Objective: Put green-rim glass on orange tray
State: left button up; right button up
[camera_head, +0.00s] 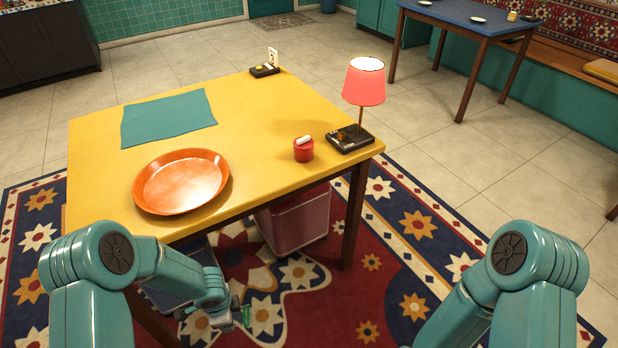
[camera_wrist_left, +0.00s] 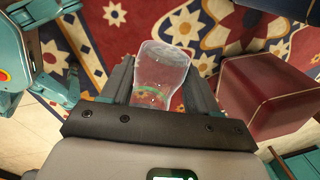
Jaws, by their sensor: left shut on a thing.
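The orange tray (camera_head: 181,182) lies empty on the near left part of the yellow table in the head view. The green-rim glass (camera_wrist_left: 162,72) is clear and sits between the two fingers of my left gripper (camera_wrist_left: 160,88) in the left wrist view. A green band shows on the glass near the gripper's palm. My left gripper (camera_head: 238,316) is shut on the glass, low beside the table's near edge and below the tabletop. In the head view the glass is too small to make out clearly. My right arm shows at the lower right, but its gripper is out of view.
The yellow table (camera_head: 262,120) also holds a teal cloth (camera_head: 168,117), a red pot (camera_head: 303,150), a pink lamp (camera_head: 364,83) on a dark tray (camera_head: 350,139), and a small dark tray (camera_head: 264,70). A red box (camera_head: 294,220) stands under the table edge.

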pick_arm(q)
jog(key=w+r+n, duration=0.2)
jog(key=r+n, duration=0.3)
jog(key=r, duration=0.4)
jog(key=w+d+r+n+g, duration=0.1)
jog(key=w+r+n, duration=0.2)
jog(key=r, duration=0.6)
jog(key=w+d+r+n+y, duration=0.1)
jog(key=w+r+n, duration=0.2)
jog(key=r+n, duration=0.4)
jog(key=shift+d+r+n, duration=0.2)
jog(key=shift+r+n, duration=0.2)
jog(key=shift+r, duration=0.7)
jog(key=s+r+p, duration=0.2)
jog(key=r+p, duration=0.1)
jog(key=p, duration=0.1)
jog(key=s+r+p, duration=0.3)
jog(key=p, duration=0.1)
jog(key=s+r+p, duration=0.2)
jog(key=r+p, duration=0.1)
jog(key=p, duration=0.1)
jog(key=shift+s+a+r+p, duration=0.1)
jog(key=shift+s+r+p, duration=0.1)
jog(key=shift+s+p, duration=0.15)
